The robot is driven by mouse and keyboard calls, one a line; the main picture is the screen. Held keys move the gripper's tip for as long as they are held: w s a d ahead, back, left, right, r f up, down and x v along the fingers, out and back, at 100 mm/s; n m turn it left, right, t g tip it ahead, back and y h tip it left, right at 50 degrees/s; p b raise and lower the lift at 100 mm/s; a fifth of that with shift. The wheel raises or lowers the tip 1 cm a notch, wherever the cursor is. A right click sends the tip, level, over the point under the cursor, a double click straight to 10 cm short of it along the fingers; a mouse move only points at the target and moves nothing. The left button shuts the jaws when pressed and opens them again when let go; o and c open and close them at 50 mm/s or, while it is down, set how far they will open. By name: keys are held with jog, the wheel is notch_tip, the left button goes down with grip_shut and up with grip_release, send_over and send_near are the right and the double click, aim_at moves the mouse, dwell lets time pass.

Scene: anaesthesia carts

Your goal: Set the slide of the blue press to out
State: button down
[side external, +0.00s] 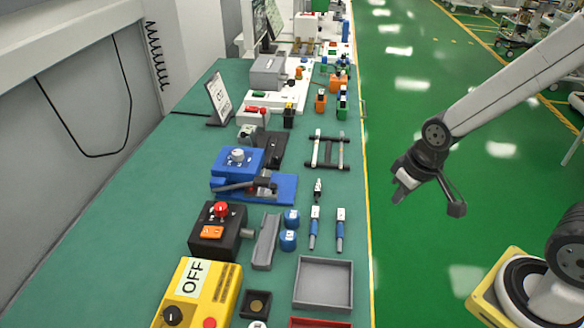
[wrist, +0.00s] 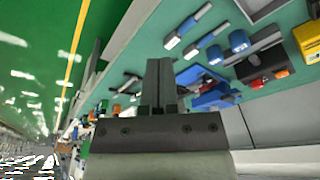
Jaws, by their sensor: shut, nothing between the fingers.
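The blue press (side external: 235,162) stands on the green bench left of centre in the side view, on a flat blue base (side external: 284,187). It has a pale knob on top and a grey bar along its front. I cannot tell clearly which part is the slide or how it is set. In the wrist view the press (wrist: 212,95) is partly hidden behind my fingers. My gripper (side external: 401,189) is shut and empty. It hangs in the air right of the bench edge, well apart from the press. Its fingers also show in the wrist view (wrist: 160,75).
A black box with a red button (side external: 207,240) and a grey channel (side external: 266,242) stand in front of the press. Two blue cylinders (side external: 288,240), blue-and-white pens (side external: 314,228) and a grey tray (side external: 323,307) lie to the right. A dark rack (side external: 327,165) lies behind. The floor aisle is clear.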

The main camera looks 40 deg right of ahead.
dwell(0.4)
jog(key=c, duration=0.8)
grip_release()
jog(key=shift+c, duration=0.2)
jog(key=o, duration=0.4)
jog(key=shift+w, duration=0.3)
jog(key=shift+c, duration=0.2)
jog(key=n+t+y, duration=0.1)
jog(key=n+y, duration=0.2)
jog(key=n, duration=0.4)
send_near(274, 185)
jog(key=shift+a+f, duration=0.3)
jog(key=shift+x, duration=3.85)
jog(key=shift+d, duration=0.1)
